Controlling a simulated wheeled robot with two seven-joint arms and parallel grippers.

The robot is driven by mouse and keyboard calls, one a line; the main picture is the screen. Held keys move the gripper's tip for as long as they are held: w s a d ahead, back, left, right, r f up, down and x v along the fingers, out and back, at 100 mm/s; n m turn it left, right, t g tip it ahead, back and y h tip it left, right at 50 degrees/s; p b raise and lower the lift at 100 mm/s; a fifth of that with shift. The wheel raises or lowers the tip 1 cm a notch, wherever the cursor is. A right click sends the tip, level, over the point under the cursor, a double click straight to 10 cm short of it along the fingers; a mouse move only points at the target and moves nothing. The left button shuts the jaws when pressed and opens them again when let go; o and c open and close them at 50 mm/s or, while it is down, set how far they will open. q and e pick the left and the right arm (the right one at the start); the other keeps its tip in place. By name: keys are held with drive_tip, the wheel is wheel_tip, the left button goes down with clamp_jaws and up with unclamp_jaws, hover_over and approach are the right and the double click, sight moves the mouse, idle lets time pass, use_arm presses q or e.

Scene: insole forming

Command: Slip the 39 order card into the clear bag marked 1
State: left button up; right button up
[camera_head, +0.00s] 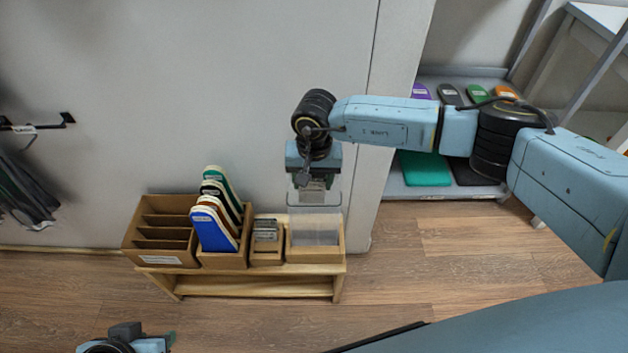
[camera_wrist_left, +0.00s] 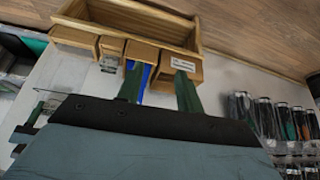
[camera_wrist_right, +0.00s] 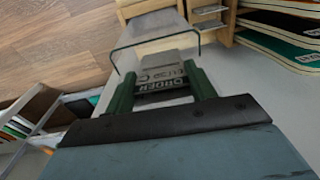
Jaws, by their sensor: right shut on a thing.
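My right gripper (camera_head: 312,185) points down above the right end of the low wooden stand. Its green fingers (camera_wrist_right: 162,85) are shut on a grey card with printed lettering (camera_wrist_right: 160,78), which also shows small in the head view (camera_head: 312,192). I cannot read a number on it. A clear bag-like outline (camera_wrist_right: 124,48) surrounds the card's lower end in the right wrist view; whether the card is inside or in front of it is unclear. In the head view, clear material (camera_head: 315,212) lies between gripper and box. My left gripper (camera_wrist_left: 158,92) is open and empty.
The stand (camera_head: 245,283) carries a wooden box with clear sheets (camera_head: 332,253), a small box of grey cards (camera_head: 266,240), a box of coloured insoles (camera_head: 213,232) and an empty slotted box (camera_head: 150,240). A shelf with insoles (camera_head: 440,192) is at right.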

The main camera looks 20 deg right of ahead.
use_arm(q)
drive_tip(key=shift+f, duration=0.1)
use_arm(e)
drive_tip(key=shift+g, duration=0.4)
drive_tip(key=s+f, duration=0.2)
drive_tip(key=f, duration=0.1)
drive_tip(key=shift+s+a+f, duration=0.1)
drive_tip(key=shift+s+f, duration=0.1)
drive_tip(key=o, duration=1)
drive_tip(key=shift+r, duration=0.25)
drive_tip(key=shift+w+r+p, duration=0.25)
drive_tip(key=shift+r+p, duration=0.35)
drive_tip(key=shift+r, duration=0.65)
use_arm(q)
drive_tip(key=s+a+f+g+y+p, duration=0.1)
drive_tip(key=a+f+g+p, duration=0.1)
drive_tip(key=f, duration=0.8)
drive_tip(key=shift+a+f+p, duration=0.2)
drive_tip(key=shift+a+p, duration=0.6)
drive_tip(key=shift+a, duration=0.1)
use_arm(e)
drive_tip(key=shift+t, duration=0.4)
drive_tip(key=r, duration=0.9)
drive_tip(key=w+r, duration=0.1)
drive_tip(key=r, duration=0.3)
drive_tip(key=shift+r, duration=0.35)
drive_tip(key=shift+w, duration=0.1)
